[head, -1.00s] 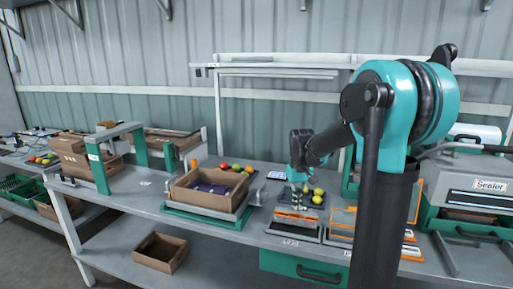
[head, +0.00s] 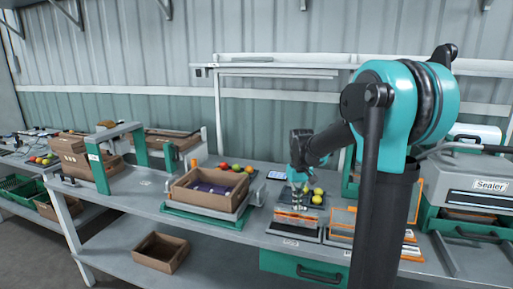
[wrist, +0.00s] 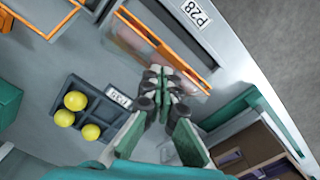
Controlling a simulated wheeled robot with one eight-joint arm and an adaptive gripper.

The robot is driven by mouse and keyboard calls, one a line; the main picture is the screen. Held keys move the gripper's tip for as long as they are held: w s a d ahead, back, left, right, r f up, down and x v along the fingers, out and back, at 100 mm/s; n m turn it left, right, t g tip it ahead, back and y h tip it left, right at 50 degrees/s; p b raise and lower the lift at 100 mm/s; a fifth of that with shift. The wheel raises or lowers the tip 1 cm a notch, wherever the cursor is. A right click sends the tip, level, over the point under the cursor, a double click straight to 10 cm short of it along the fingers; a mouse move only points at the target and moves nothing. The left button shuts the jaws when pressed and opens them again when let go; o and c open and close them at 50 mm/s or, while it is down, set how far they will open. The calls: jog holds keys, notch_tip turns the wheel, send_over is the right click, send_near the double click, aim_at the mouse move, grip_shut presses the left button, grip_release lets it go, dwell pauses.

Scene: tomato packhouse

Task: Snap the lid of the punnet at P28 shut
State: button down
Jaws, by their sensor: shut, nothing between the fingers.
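The P28 label (wrist: 196,13) is on the bench's front edge in the wrist view. Beside it is the punnet at P28 (wrist: 143,42), clear-walled with orange edges; it also shows in the head view (head: 283,219). My gripper (wrist: 163,82) is shut and empty, with its fingertips over the punnet's inner side. In the head view my gripper (head: 298,207) is low at the punnet. The fingers hide part of the punnet, and I cannot tell whether they touch the lid or how far it is closed.
A dark tray with yellow tomatoes (wrist: 75,100) lies behind the punnet. Another orange-edged punnet station (head: 342,222) is to its right. A cardboard box (head: 203,199) on a scale-like stand is to the left. The sealer (head: 478,190) stands far right.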

dwell(0.9)
notch_tip(320, 180, up, 7)
dwell(0.9)
jog(key=shift+f, duration=0.1)
